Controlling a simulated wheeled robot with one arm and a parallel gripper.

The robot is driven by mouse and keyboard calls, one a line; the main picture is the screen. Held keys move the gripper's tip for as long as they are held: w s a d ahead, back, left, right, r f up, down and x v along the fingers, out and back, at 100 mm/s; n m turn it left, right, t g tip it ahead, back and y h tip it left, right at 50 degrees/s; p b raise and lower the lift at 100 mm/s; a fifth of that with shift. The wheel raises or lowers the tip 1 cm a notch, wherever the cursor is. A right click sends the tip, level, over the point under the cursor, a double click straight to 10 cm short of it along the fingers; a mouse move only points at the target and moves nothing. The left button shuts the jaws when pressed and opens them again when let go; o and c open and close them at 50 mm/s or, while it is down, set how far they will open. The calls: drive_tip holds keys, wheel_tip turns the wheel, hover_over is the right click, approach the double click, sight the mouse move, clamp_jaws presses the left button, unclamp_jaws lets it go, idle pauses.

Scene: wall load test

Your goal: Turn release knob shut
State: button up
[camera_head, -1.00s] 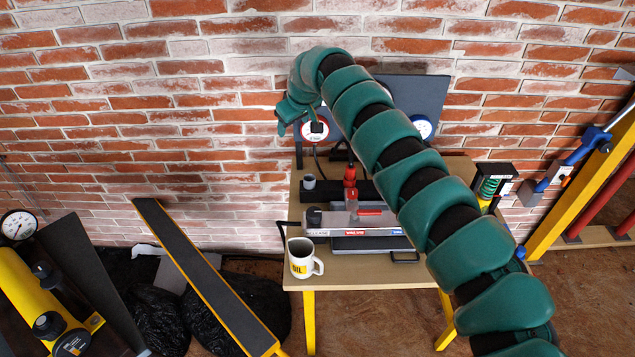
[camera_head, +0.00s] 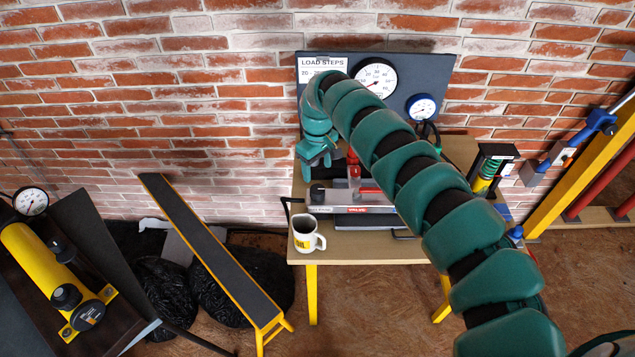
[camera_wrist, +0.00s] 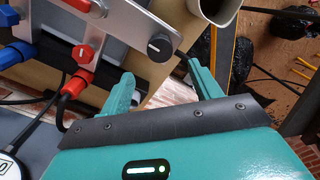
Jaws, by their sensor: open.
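The release knob is a round black knob (camera_head: 317,192) at the left end of the grey pump block on the table, beside the RELEASE lettering. In the wrist view the knob (camera_wrist: 160,46) sits at the end of the silver plate, its pale mark showing. My gripper (camera_head: 315,172) is above the knob in the head view, pointing down. In the wrist view my gripper (camera_wrist: 158,72) is open and empty. Its two green fingers are apart, with the knob beyond the gap between their tips; no contact shows.
A white mug (camera_head: 303,238) stands at the table's front left, close to the knob. Red fittings (camera_wrist: 82,52) and a hose lie beside the plate. Gauges (camera_head: 376,80) are on the panel behind. A sloped black-and-yellow beam (camera_head: 212,250) is left of the table.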

sight(317, 189)
wheel_tip(317, 189, down, 8)
drive_tip(key=shift+a+r+p, duration=0.1)
drive_tip(key=shift+r+p, duration=0.15)
drive_tip(key=shift+p, duration=0.3)
drive_tip(key=shift+f, duration=0.5)
drive_tip(key=shift+c, duration=0.2)
drive_tip(key=c, duration=0.9)
